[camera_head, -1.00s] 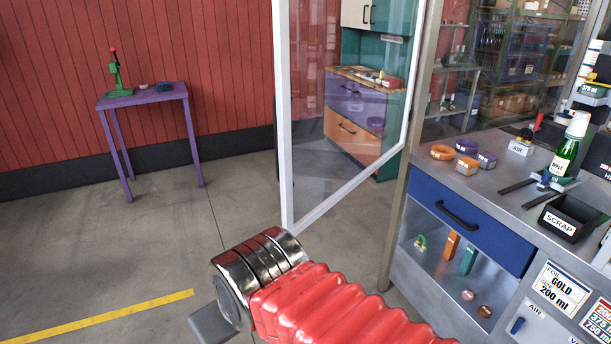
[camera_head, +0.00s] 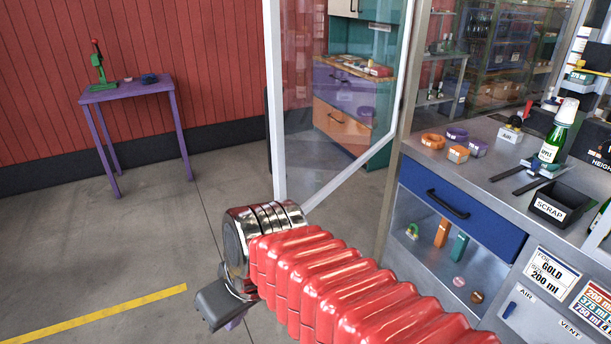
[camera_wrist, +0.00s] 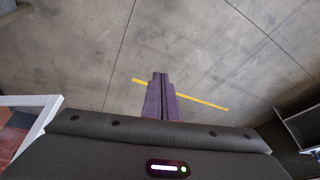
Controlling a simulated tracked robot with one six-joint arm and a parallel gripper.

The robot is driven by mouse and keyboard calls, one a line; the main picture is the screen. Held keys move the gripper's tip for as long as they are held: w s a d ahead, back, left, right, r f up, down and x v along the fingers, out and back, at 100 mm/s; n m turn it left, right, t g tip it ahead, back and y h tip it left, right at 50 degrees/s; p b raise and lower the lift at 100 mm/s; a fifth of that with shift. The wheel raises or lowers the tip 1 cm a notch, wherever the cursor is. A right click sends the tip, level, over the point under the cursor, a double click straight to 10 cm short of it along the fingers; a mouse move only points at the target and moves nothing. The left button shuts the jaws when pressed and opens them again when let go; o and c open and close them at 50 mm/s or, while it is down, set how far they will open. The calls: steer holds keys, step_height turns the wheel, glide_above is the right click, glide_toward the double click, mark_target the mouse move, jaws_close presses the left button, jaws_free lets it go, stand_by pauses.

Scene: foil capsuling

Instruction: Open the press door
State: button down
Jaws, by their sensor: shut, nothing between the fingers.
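The press door (camera_head: 275,120) is a clear panel in a white frame. It stands swung out from the grey post beside the workbench, at a wide angle, with floor and cabinets visible through it. My red-sleeved arm crosses in front of its lower corner, hiding that corner. In the wrist view, my gripper (camera_wrist: 160,78) points over bare floor with its purple fingers together and nothing between them. A white frame corner (camera_wrist: 38,101), probably the door's, shows at the left of that view, apart from the fingers. No contact with the door is visible.
The workbench (camera_head: 470,165) with a blue drawer (camera_head: 462,215), a scrap bin (camera_head: 560,205) and a green bottle (camera_head: 556,135) stands at right. A purple table (camera_head: 127,92) with a green hand press stands at the red wall. The floor at left is clear, with a yellow line (camera_head: 95,314).

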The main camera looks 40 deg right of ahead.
steer(key=w+d+r+n+t+y, duration=0.1)
steer(key=w+d+t+y, duration=0.2)
steer(key=d, duration=0.4)
steer(key=w+d+r+n+t+y, duration=0.1)
steer(key=w+d+r+t+y, duration=0.2)
steer(key=d, duration=0.5)
steer(key=s+d+r+t+h, duration=0.2)
steer(key=d+t, duration=0.1)
steer(key=d, duration=0.6)
steer(key=s+d+r+t+h, duration=0.1)
steer(key=d+t, duration=0.3)
steer(key=d, duration=0.5)
steer(key=shift+s+d+r+t+h, duration=0.3)
steer(key=shift+s+d+r+h, duration=0.15)
steer(key=shift+s, duration=0.25)
steer(key=shift+w+a+f, duration=0.1)
